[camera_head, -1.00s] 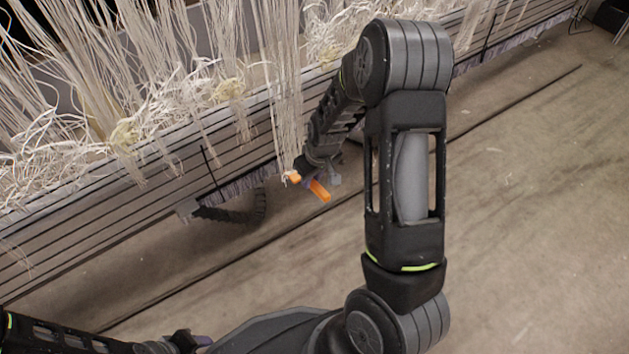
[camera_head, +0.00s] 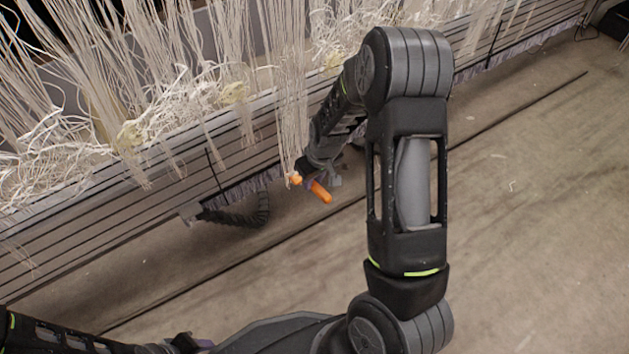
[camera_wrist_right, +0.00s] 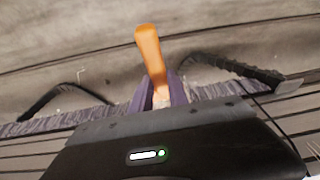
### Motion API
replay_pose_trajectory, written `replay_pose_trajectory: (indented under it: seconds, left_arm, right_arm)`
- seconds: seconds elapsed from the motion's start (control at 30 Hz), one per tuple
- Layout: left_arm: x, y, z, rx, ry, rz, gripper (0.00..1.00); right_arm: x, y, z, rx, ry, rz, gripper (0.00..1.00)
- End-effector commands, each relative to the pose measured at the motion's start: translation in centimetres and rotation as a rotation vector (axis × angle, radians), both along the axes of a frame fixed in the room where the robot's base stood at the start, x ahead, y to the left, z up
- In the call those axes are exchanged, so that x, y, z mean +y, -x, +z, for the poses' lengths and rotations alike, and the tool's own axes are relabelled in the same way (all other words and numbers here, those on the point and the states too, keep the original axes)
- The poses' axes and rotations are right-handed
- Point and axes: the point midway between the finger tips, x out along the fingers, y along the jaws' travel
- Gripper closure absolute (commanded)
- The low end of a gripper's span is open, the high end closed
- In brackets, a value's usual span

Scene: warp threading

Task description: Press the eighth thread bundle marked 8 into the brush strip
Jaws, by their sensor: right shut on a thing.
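My right gripper (camera_head: 310,183) is shut on the orange end piece (camera_head: 321,192) of a thread bundle, in front of the beam's lower edge. Pale threads (camera_head: 290,120) hang down to the orange part beside the jaws. In the right wrist view the orange piece (camera_wrist_right: 150,55) sticks out between the purple fingers (camera_wrist_right: 158,95). The brush strip (camera_head: 240,188) shows as grey-purple bristles under the beam, also in the right wrist view (camera_wrist_right: 45,122). Contact between bundle and bristles cannot be made out. No number 8 is readable. My left gripper (camera_head: 188,344) is at the bottom edge, its jaws unclear.
The ridged grey beam (camera_head: 130,205) runs diagonally across the head view. Many loose white threads (camera_head: 60,140) and several tangled clumps lie over it. The concrete floor (camera_head: 530,200) at right is clear.

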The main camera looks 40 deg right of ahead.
Motion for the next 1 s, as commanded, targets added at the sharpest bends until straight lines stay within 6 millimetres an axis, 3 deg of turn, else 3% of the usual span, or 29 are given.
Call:
replay_pose_trajectory:
  seconds: [1.0]
  left_arm:
    - [0.0,0.0,-0.3,0.0,0.0,0.0,0.64]
  right_arm:
    - [0.0,-2.7,0.0,-0.001,0.0,0.0,1.0]
